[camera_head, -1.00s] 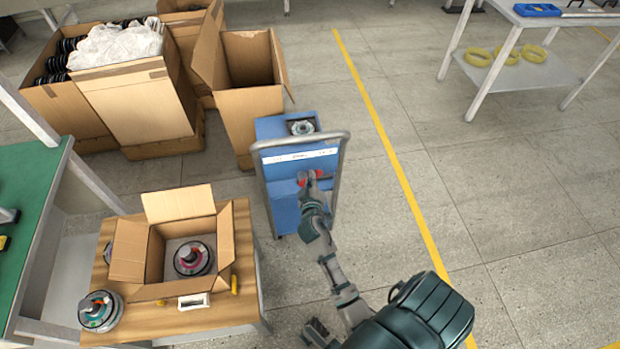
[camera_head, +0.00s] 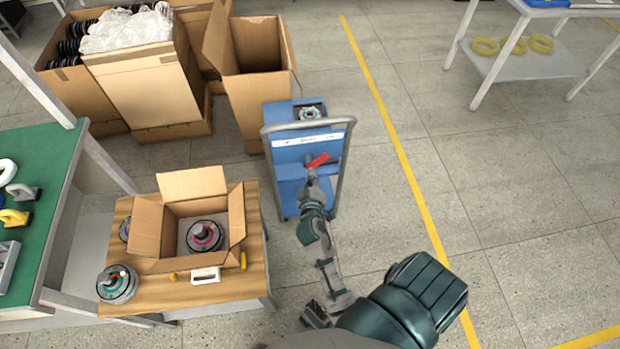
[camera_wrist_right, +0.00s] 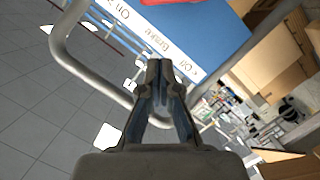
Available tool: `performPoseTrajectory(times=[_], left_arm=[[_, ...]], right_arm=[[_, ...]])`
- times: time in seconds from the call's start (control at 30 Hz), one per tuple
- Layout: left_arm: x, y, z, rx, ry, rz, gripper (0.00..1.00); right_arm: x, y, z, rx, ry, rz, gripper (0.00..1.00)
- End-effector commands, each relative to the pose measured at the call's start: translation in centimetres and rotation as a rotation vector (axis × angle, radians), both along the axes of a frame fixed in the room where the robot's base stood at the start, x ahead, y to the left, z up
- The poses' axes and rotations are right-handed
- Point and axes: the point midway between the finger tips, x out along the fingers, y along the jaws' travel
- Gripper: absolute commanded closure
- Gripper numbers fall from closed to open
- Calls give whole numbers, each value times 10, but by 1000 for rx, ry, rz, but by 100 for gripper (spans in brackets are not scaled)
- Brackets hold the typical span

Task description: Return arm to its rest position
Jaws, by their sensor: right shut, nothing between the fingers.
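My right arm reaches up from the bottom of the head view to a blue wheeled unit (camera_head: 285,170) with a grey tube handle (camera_head: 350,135). My right gripper (camera_head: 311,174) is shut and empty, just below a red lever (camera_head: 319,160) on the unit. In the right wrist view the closed fingertips (camera_wrist_right: 160,66) are in front of the handle tube (camera_wrist_right: 88,82) and a white label (camera_wrist_right: 150,38) reading "On", "Brake", "Off". A bit of red (camera_wrist_right: 170,2) shows at the top edge. I cannot tell whether the gripper touches the handle. My left gripper is out of view.
A wooden table (camera_head: 160,299) with an open carton (camera_head: 150,227) and hub motors (camera_head: 117,284) stands left of my arm. A green bench (camera_head: 50,165) is farther left. Tall cartons (camera_head: 262,100) stand behind the unit.

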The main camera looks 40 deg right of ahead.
Motion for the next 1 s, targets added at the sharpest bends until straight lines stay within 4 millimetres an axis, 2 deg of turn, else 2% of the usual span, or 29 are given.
performPoseTrajectory(times=[0.1, 0.3, 0.77, 0.83, 0.87, 0.97, 1.0], left_arm=[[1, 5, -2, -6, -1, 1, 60], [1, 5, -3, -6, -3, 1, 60], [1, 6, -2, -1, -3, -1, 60], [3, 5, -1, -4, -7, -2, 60], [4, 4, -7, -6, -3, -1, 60], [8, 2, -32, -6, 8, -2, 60], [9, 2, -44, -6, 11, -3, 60]], right_arm=[[-7, 10, 4, -4, 0, -1, 100], [-9, 17, 7, -10, -1, 0, 100], [-9, 10, 3, 0, 1, 1, 100], [-8, 15, -5, 18, 16, 16, 100], [-8, 19, -11, 33, 29, 29, 100], [-11, 43, -50, 124, 107, 93, 100], [-15, 56, -73, 178, 155, 125, 100]])
